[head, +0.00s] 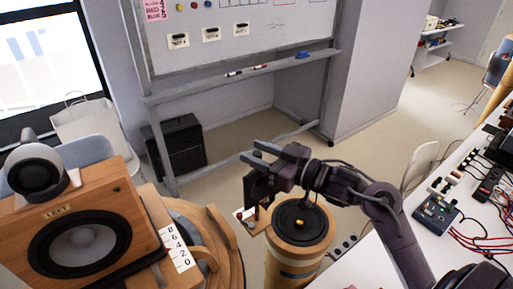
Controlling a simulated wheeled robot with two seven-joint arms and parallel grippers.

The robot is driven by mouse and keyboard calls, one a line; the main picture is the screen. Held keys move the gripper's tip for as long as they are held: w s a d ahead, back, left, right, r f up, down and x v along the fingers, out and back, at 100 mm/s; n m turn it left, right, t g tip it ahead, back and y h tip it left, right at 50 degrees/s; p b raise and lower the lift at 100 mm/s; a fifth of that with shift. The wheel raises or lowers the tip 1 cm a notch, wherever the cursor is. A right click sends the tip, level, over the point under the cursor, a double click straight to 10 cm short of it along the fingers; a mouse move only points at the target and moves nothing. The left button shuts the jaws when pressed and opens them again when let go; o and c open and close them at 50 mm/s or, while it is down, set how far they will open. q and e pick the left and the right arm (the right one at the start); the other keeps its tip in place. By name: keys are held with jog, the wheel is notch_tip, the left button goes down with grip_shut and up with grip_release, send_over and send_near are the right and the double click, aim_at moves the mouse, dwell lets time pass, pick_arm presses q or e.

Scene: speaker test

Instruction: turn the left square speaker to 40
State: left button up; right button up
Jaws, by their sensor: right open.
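The left square speaker (120,205) is a wooden box with a "LEFT" label and a large dark round cone, at the lower left in the head view. I cannot tell which mark the speaker points to. My right gripper (252,152) is open and empty, to the right of the speaker and apart from it. My left gripper is out of view.
A round wooden speaker (301,220) with a dark cone stands just below my right gripper. A white table (365,258) with electronics and red wires (475,236) is at the right. A whiteboard frame (240,88) and a black box (175,144) stand behind. Floor is open beyond.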

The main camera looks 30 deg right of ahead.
jog(key=shift+w+a, duration=0.1)
jog(key=shift+w, duration=0.1)
jog(key=shift+s, duration=0.1)
grip_shut()
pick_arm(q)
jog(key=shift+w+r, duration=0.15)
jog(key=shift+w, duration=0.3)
